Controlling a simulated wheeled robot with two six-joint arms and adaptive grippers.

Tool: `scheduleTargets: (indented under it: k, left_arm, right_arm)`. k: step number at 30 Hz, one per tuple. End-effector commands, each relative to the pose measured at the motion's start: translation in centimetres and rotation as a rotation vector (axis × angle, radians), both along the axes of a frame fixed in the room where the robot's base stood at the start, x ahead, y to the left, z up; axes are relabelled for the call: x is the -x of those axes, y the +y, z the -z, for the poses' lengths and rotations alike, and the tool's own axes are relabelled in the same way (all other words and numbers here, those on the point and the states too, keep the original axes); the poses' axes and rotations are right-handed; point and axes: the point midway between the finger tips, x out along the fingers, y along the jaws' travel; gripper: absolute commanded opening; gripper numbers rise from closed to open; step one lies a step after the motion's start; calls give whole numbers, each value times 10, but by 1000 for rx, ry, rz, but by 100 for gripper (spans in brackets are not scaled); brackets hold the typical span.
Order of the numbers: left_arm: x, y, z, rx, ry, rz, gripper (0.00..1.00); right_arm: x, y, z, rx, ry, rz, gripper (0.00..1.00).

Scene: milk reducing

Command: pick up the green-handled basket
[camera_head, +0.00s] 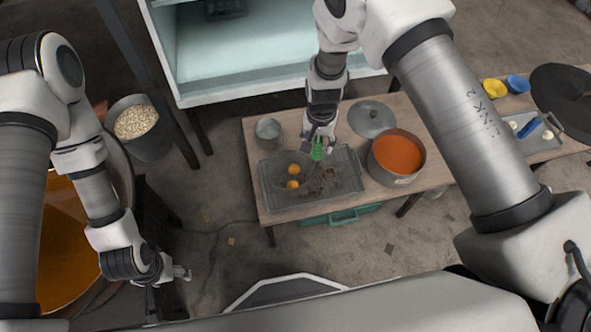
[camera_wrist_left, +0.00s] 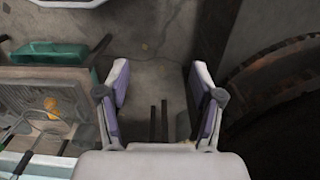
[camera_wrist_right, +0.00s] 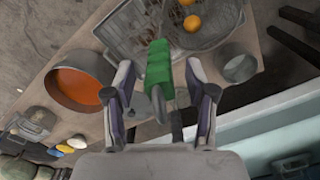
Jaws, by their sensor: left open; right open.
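The green-handled basket is a wire-mesh basket (camera_head: 275,172) holding two orange fruits, over a grey tray (camera_head: 350,178) on the wooden table. Its green handle (camera_head: 316,149) points toward the far side and also shows in the right wrist view (camera_wrist_right: 158,65). My right gripper (camera_head: 319,138) is open above the handle. In the right wrist view the handle appears between its spread fingers; I cannot tell whether they touch it. My left gripper (camera_head: 182,272) is open and empty, low at the left, away from the table, and its spread fingers show in the left wrist view (camera_wrist_left: 160,88).
A pot of orange liquid (camera_head: 397,157) and a grey lid (camera_head: 371,118) stand right of the basket. A small metal pot (camera_head: 268,130) is at the table's back left. A white-framed cabinet (camera_head: 270,50) stands behind. A bucket of pale pieces (camera_head: 137,125) is at left.

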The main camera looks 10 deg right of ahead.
Motion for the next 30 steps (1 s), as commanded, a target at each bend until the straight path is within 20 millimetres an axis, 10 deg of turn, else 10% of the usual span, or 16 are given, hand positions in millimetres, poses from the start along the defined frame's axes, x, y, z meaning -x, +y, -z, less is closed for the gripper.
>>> scheduleTargets:
  k: [5,17,30]
  left_arm:
    - [0,0,0,0,0,0,67]
    - [0,0,-2,0,0,0,67]
    - [0,0,-12,0,0,0,67]
  right_arm:
    - [0,0,0,0,0,0,0]
    - [-1,0,-9,0,-2,-1,0]
    - [0,0,-97,0,-1,-4,0]
